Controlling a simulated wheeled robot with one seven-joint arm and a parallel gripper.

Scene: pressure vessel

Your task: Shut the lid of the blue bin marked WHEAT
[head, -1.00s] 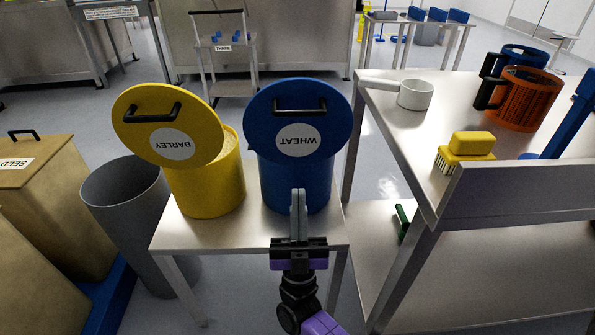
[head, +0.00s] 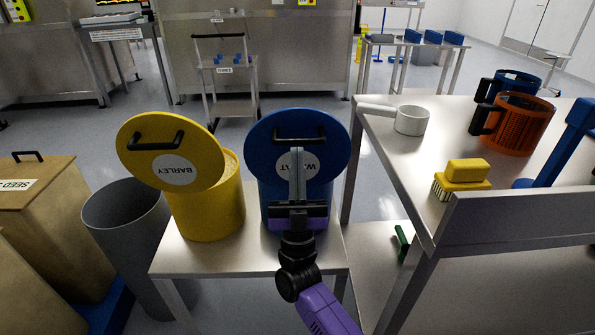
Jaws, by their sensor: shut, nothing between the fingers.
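The blue bin marked WHEAT (head: 268,198) stands at the right of a low steel table. Its round blue lid (head: 325,140) is raised and tilted, with its outer face, black handle and upside-down white label towards me. The bin's opening is hidden behind the lid. My gripper (head: 297,155) is shut and empty, its fingers upright in front of the lid and covering part of the label. I cannot tell whether the fingertips touch the lid.
A yellow BARLEY bin (head: 210,213) with a tilted lid (head: 160,150) stands close on the left. A grey bin (head: 125,230) is beside the low table (head: 215,260). A higher steel table (head: 400,160) at right holds a white scoop (head: 411,120), a yellow brush (head: 464,175) and an orange jug (head: 518,128).

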